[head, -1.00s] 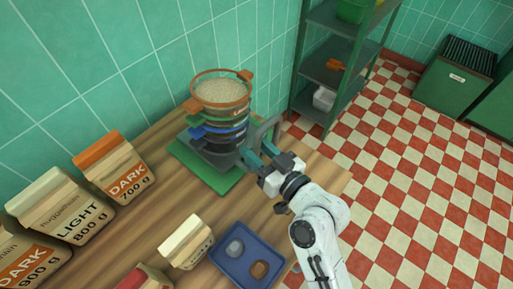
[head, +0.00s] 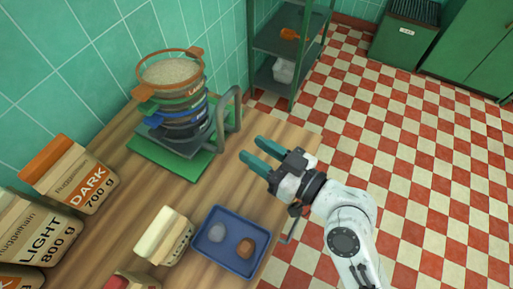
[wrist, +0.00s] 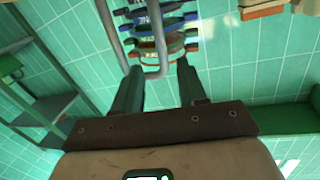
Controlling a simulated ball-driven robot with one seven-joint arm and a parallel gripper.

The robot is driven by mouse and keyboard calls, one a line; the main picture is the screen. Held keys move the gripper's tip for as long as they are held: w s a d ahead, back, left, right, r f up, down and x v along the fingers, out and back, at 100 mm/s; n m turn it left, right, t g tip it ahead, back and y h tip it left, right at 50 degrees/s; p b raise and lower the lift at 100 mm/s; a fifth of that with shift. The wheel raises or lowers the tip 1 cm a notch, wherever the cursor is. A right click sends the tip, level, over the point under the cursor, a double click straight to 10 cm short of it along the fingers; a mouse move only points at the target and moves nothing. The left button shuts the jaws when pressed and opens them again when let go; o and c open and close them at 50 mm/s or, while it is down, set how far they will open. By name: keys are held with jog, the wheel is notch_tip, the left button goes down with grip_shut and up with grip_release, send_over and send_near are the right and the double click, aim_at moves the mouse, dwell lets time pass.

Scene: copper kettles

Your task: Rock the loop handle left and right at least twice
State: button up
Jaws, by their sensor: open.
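The grey loop handle (head: 235,92) stands up at the right side of a stack of ring-shaped sieves (head: 178,100) on a green base (head: 180,165). My gripper (head: 253,151) is open and empty, to the right of and nearer than the handle, with a gap of bare table between them in the head view. In the wrist view the handle (wrist: 157,40) lies beyond and between the two green fingertips of my gripper (wrist: 157,68); no contact shows. The top sieve is orange-rimmed and holds pale grain.
A blue tray (head: 212,262) with two small lumps sits at the table's front, beside a cream block (head: 165,232). Paper bags (head: 72,175) stand at the left. A green shelf (head: 292,45) stands behind. The tiled wall is close behind the stack.

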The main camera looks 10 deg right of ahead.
aim_at(223, 129)
jog(key=b+x, duration=0.2)
jog(key=x, duration=0.8)
jog(key=shift+w+a+r, duration=0.1)
jog(key=shift+w+a, duration=0.2)
dwell(0.4)
grip_shut()
dwell(0.3)
